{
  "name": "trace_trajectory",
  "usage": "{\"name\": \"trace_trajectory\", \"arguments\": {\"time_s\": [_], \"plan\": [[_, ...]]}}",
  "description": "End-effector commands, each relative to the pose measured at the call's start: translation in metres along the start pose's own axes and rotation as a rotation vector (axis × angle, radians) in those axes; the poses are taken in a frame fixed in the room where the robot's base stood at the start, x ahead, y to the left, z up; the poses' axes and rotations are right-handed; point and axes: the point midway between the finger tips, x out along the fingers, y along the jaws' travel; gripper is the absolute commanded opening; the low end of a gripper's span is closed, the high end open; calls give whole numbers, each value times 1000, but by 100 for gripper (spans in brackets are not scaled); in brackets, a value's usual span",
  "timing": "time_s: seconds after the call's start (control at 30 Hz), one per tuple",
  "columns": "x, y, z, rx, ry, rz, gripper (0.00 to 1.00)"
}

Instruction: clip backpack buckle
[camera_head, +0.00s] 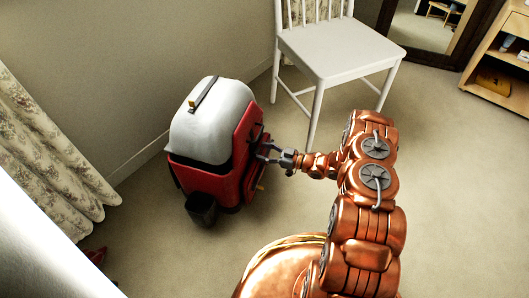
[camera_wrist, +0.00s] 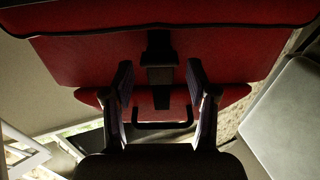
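The backpack (camera_head: 205,182) stands upright on the floor, red with a white top and dark trim. In the wrist view, its red fabric (camera_wrist: 90,62) fills the upper part. A black buckle (camera_wrist: 161,75) on a dark vertical strap shows at the middle of the red side. My gripper (camera_head: 266,153) is at the backpack's right side in the head view. In the wrist view, my gripper (camera_wrist: 159,72) is open, with one finger on each side of the buckle and visible gaps to it. I cannot tell whether the buckle halves are joined.
A white chair (camera_head: 338,48) stands behind and right of the backpack. A wall (camera_head: 120,60) is behind it, and a floral curtain (camera_head: 45,150) hangs at left. A wooden shelf (camera_head: 495,90) and a mirror stand at the far right. The floor (camera_head: 440,170) at right is clear.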

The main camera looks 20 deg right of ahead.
Motion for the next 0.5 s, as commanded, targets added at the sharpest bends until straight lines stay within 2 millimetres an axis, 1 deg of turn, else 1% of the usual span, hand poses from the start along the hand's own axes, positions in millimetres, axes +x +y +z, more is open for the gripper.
{"name": "trace_trajectory", "arguments": {"time_s": [0.33, 0.43, 0.5], "plan": [[-1, 0, 2, 1, -3, 1, 67], [-5, 1, 2, 0, -3, 3, 67], [-12, 1, 2, 1, -3, 5, 67]]}}
